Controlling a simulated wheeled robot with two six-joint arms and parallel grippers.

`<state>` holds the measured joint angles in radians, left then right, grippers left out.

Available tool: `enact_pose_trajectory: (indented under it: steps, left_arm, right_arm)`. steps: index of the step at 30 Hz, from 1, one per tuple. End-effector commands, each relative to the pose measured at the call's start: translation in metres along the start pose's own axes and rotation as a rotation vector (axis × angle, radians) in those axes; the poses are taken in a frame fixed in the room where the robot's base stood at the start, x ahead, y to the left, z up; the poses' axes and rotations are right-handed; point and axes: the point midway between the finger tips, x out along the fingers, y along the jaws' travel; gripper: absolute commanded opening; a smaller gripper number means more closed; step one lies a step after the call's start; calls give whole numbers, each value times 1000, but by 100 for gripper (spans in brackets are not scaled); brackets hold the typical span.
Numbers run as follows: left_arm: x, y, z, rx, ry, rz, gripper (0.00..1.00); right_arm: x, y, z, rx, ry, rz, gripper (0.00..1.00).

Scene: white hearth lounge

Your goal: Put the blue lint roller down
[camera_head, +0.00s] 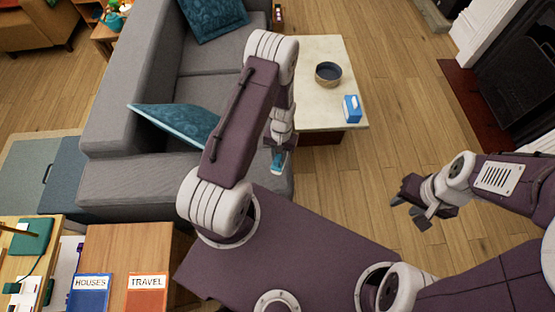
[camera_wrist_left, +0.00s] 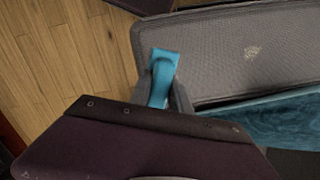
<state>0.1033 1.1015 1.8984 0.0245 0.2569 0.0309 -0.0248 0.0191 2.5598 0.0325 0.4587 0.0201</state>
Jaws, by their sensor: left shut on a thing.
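The blue lint roller (camera_head: 277,163) is held in my left gripper (camera_head: 279,153), just off the front end of the grey sofa. In the left wrist view the lint roller (camera_wrist_left: 163,66) sits between the two fingers of my left gripper (camera_wrist_left: 163,88), which is shut on it. Its lower part is hidden by the gripper. Wooden floor and the sofa's grey fabric show beyond it. My right gripper (camera_head: 411,211) is over the wooden floor at the right, empty, its fingers apart.
A pale coffee table (camera_head: 305,60) holds a dark bowl (camera_head: 328,74) and a blue-and-white box (camera_head: 351,109). The grey sofa (camera_head: 130,95) has teal cushions (camera_head: 180,122). A wooden cabinet (camera_head: 135,248) with two folders stands at lower left. Floor right of the table is clear.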

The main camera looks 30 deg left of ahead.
Motion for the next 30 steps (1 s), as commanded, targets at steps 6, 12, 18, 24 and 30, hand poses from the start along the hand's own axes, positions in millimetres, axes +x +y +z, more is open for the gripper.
enact_pose_trajectory:
  steps: [6,12,18,24,30]
  left_arm:
    - [7,-10,-4,1,-1,0,0]
    - [39,-9,-7,1,-2,0,0]
    - [46,-9,-9,1,1,0,0]
    - [50,-9,-9,1,0,0,0]
    - [49,-9,-9,1,0,0,45]
  right_arm:
    - [-1,0,0,0,0,0,36]
    - [-6,0,0,0,0,0,36]
    - [-6,0,0,0,0,0,36]
    - [-1,0,0,0,0,0,36]
    - [-2,0,0,0,0,0,36]
